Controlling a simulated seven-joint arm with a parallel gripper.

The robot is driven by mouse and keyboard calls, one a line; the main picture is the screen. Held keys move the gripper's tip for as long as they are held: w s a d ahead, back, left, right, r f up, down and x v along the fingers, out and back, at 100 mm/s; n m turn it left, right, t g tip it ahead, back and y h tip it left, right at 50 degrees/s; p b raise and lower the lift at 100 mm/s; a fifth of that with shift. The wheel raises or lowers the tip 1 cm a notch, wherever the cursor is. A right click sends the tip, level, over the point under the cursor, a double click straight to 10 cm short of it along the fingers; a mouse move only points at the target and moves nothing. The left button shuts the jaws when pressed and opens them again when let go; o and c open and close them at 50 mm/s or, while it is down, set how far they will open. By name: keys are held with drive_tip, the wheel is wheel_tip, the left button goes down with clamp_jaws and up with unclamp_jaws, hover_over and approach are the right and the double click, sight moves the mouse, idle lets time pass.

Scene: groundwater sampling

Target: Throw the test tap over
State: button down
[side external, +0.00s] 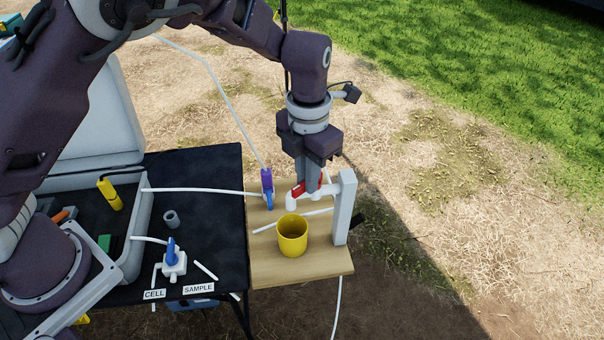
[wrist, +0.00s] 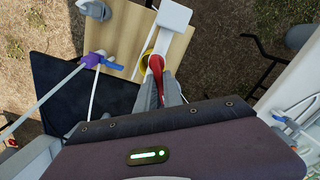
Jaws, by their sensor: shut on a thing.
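The test tap is a white spout (side external: 292,202) with a red lever (side external: 299,189), mounted on a pale upright post (side external: 345,205) on a wooden board. My gripper (side external: 309,186) points down at the tap, its fingers shut on the red lever. In the wrist view the red lever (wrist: 156,66) shows between the grey fingers (wrist: 158,92), which hide part of it. A yellow cup (side external: 292,236) stands upright on the board below the spout. In the wrist view the cup (wrist: 146,62) is mostly hidden behind the lever.
A purple clamp with a blue lever (side external: 267,188) sits left of the tap on the wooden board (side external: 300,275). White tubes cross the board. A blue-handled valve (side external: 172,258) stands on the black table (side external: 215,225), near CELL and SAMPLE labels. An open case (side external: 135,230) is further left.

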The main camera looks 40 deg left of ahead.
drive_tip(key=n, duration=0.2)
drive_tip(key=d+n, duration=0.1)
drive_tip(key=n, duration=0.2)
drive_tip(key=shift+n, duration=0.3)
drive_tip(key=c, duration=1.4)
unclamp_jaws()
